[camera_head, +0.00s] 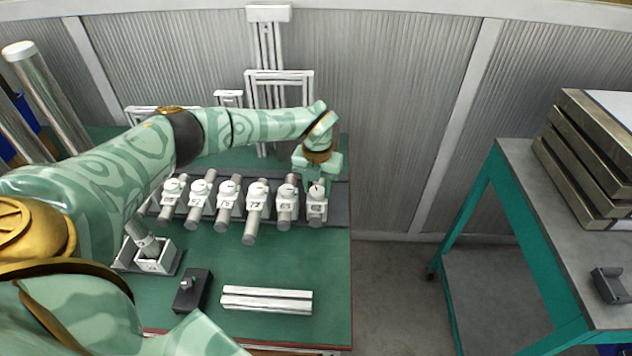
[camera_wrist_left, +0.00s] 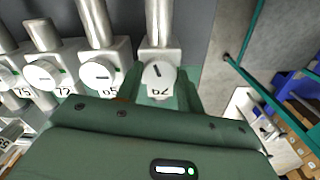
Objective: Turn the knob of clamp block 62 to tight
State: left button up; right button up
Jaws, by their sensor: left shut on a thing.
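The clamp blocks stand in a row on a dark rail, each white with a round knob and a grey cylinder. My left gripper (camera_head: 317,186) is at the rightmost block (camera_head: 317,208). In the left wrist view its green fingers (camera_wrist_left: 160,88) stand either side of that block's white knob (camera_wrist_left: 158,74), shut on it. A dark mark on the knob face is slanted. The number below the knob is partly covered and I cannot read it surely. The neighbouring block (camera_wrist_left: 100,72) reads 65, with 72 and 75 farther left. My right gripper is not in view.
A white bar (camera_head: 267,300) and a small black block with a knob (camera_head: 192,290) lie on the green table near the front. A grey-topped trolley (camera_head: 510,195) carries stacked trays at the right. The floor between is clear.

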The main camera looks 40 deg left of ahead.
pick_arm(q)
jog(key=m+p, duration=0.1)
jog(key=m, duration=0.4)
jog(key=shift+r+m, duration=0.1)
jog(key=shift+m, duration=0.2)
jog(key=m+p, duration=0.1)
jog(key=m, duration=0.1)
jog(key=shift+m, duration=0.4)
jog(key=m, duration=0.3)
jog(key=shift+m, duration=0.3)
jog(key=m, duration=0.5)
jog(key=shift+m, duration=2.5)
jog(key=o, duration=1)
